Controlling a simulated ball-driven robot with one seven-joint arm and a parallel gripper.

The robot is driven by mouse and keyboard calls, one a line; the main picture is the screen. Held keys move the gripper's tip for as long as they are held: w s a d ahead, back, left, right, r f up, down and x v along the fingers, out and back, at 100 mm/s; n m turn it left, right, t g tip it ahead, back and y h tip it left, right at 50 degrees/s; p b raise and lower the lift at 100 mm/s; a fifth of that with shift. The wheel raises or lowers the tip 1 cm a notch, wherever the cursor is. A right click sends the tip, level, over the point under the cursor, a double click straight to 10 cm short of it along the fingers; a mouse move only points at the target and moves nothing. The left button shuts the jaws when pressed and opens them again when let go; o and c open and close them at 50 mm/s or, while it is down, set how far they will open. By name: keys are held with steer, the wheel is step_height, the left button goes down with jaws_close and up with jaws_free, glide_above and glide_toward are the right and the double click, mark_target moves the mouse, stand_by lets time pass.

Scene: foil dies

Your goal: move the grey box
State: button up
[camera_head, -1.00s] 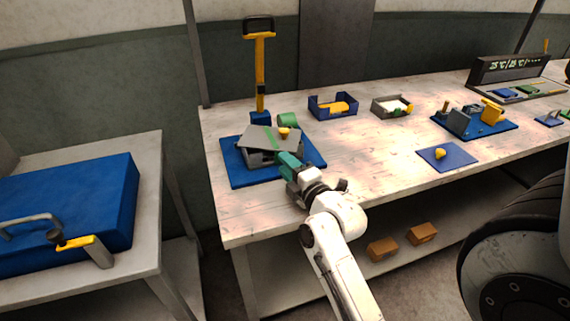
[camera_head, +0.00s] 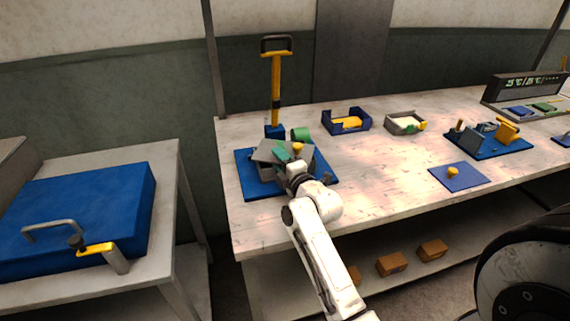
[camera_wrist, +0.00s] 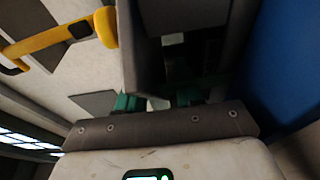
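The grey box (camera_head: 265,174) stands on a blue mat (camera_head: 250,189) at the left end of the workbench. A grey plate (camera_head: 268,151) lies over its top, and a yellow knob (camera_head: 298,147) shows beside it. My gripper (camera_head: 282,156), with teal fingers, is at the box's right side and hides part of it. In the wrist view the two teal fingertips (camera_wrist: 158,102) are apart, with a pale gap between them. A dark grey wall (camera_wrist: 143,45), seemingly the box's, rises just past the gap; contact is unclear.
A blue case (camera_head: 75,215) lies on the left table.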

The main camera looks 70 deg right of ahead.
steer(key=shift+w+d, duration=0.1)
jaws_close()
stand_by(0.3)
